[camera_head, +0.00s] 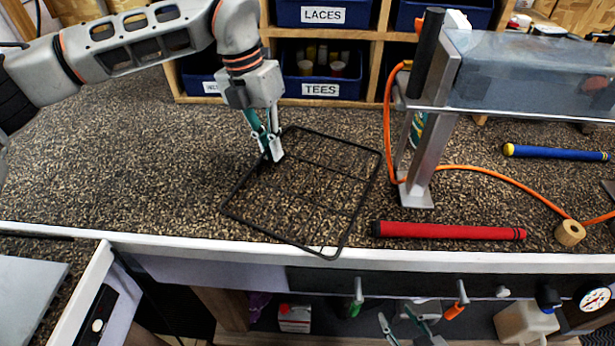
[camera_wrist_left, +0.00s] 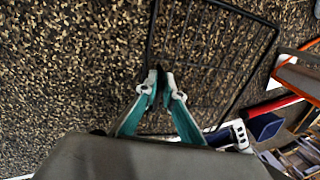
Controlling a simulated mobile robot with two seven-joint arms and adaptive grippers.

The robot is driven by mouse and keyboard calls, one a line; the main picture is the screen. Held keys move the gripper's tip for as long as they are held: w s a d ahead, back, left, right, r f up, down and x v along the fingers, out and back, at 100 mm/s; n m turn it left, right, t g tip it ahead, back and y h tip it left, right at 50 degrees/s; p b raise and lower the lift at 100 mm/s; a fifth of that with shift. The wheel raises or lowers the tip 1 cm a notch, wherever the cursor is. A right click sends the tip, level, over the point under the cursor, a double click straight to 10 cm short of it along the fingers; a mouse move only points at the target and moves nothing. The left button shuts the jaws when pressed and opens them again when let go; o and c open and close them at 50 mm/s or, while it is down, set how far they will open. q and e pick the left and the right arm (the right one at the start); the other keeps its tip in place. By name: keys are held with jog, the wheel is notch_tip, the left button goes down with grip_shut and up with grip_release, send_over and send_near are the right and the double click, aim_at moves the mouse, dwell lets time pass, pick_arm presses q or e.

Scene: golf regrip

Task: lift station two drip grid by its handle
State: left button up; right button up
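The drip grid (camera_head: 345,215) is a black wire frame with thin cross wires, at the middle of the counter in the head view. Its near corner overlaps the counter's pale front edge in the picture. My left gripper (camera_head: 272,150) points down at the grid's left far side. In the left wrist view its fingertips (camera_wrist_left: 162,88) are close together with a dark piece of the grid (camera_wrist_left: 152,35) between them, so it appears shut on it. The handle is hidden by the fingers. My right gripper (camera_head: 408,328) is low at the bottom, below the counter edge, fingers apart and empty.
A red golf grip (camera_head: 450,231) lies at the front edge, right of the grid. A metal stand (camera_head: 420,165) with an orange hose (camera_head: 495,174) stands behind it. A blue grip (camera_head: 555,153) and tape roll (camera_head: 569,233) lie further right. The counter left of the grid is clear.

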pick_arm(q)
grip_shut()
jog(key=shift+r, duration=0.15)
